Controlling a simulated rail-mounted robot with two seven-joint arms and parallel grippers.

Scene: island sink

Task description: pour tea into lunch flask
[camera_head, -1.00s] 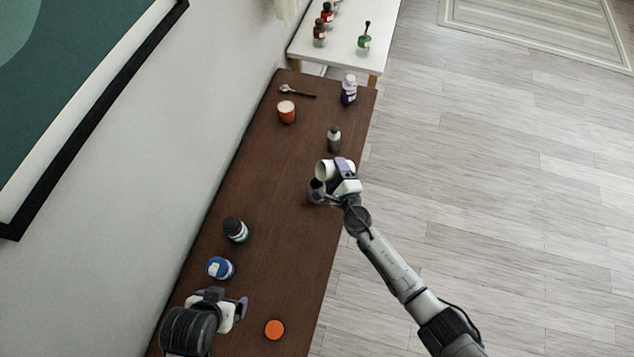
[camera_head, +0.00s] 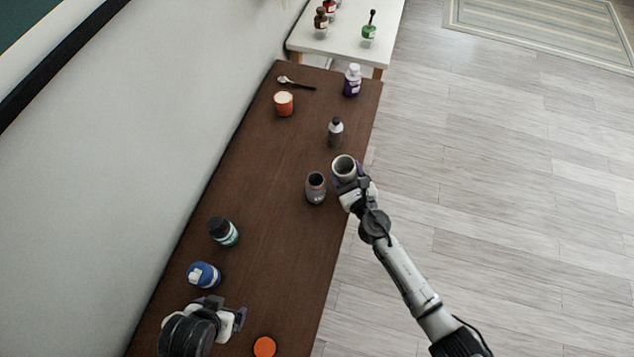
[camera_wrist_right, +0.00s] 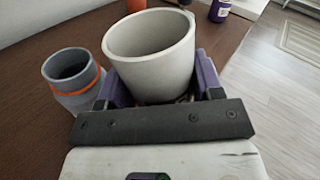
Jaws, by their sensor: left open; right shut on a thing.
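My right gripper (camera_head: 349,184) is shut on a light grey cup (camera_head: 344,165), held near upright beside the flask, close to the table's right edge. In the right wrist view the cup (camera_wrist_right: 152,50) sits between the purple fingers, and its visible inside looks empty. The open lunch flask (camera_head: 316,190), grey with an orange band, stands upright just left of the cup and apart from it; it also shows in the right wrist view (camera_wrist_right: 74,76). The flask's inside is dark. An orange round lid (camera_head: 265,347) lies at the near end. My left gripper (camera_head: 226,318) is open and empty there.
On the brown table (camera_head: 270,200) are a blue jar (camera_head: 204,275), a dark bottle (camera_head: 223,231), a grey bottle (camera_head: 335,132), an orange cup (camera_head: 284,104), a spoon (camera_head: 297,83) and a purple bottle (camera_head: 352,80). A white table (camera_head: 350,42) with small bottles stands beyond.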

